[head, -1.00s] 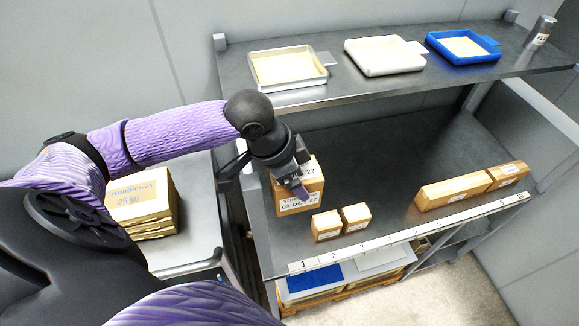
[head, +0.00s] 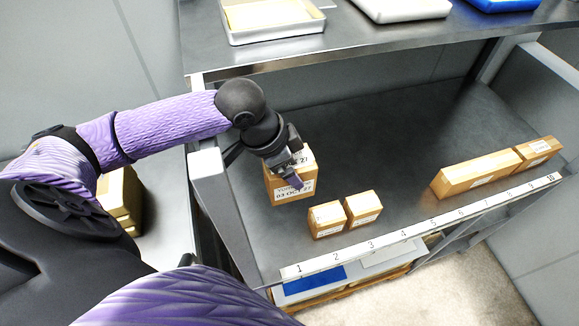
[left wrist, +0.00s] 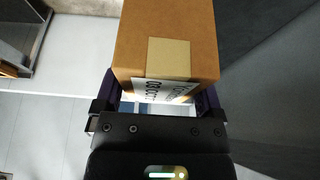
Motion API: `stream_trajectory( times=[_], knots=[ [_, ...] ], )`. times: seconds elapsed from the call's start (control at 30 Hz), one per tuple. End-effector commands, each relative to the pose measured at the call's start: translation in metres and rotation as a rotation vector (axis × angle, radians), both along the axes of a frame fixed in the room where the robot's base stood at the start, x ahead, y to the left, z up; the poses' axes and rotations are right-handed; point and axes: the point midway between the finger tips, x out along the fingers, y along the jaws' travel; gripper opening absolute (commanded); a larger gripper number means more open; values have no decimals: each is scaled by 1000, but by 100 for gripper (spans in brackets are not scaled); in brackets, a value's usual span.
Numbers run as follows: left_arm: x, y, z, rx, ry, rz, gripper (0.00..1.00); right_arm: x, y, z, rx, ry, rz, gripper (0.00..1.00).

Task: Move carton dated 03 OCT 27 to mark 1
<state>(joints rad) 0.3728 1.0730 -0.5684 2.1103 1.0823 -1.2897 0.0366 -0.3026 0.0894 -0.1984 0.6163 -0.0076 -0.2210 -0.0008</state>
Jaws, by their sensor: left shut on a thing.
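The carton dated 03 OCT 27 (head: 286,194) is a brown box with a white label, at the left end of the steel shelf. My left gripper (head: 299,180) is shut on it from above and in front. The left wrist view shows the same carton (left wrist: 168,35) between the fingers of the left gripper (left wrist: 160,98), with tape and part of the label visible. I cannot tell whether its base touches the shelf. Mark 1 (head: 299,270) is at the left end of the white numbered strip along the front edge, nearer than the carton. My right gripper is not in view.
Two small cartons (head: 327,220) (head: 363,208) stand near marks 2 and 3. A long carton (head: 476,174) and another carton (head: 538,152) stand at the right. Trays (head: 275,20) sit on the upper shelf. A grey post (head: 222,205) bounds the left end.

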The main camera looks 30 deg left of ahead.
Motion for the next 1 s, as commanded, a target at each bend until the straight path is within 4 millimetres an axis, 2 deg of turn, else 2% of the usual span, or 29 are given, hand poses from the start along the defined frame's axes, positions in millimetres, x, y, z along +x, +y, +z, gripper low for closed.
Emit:
stream_trajectory(
  times=[0.03,0.1,0.2,0.3,0.4,0.5,0.6,1.0],
  knots=[
    [0,0,-40,0,1,0,20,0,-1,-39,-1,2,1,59],
    [0,0,-77,0,3,0,20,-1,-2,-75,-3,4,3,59],
    [0,0,-123,0,4,0,20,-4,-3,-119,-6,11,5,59],
    [0,0,-154,0,3,-1,20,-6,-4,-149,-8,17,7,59],
    [0,0,-170,-1,2,-1,20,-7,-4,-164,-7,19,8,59],
    [-1,-1,-181,-1,2,0,20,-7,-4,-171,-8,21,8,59],
    [-2,-1,-206,-1,6,-1,20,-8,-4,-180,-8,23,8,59],
    [-1,-1,-274,0,2,-2,20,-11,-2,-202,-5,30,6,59]
  ],
)
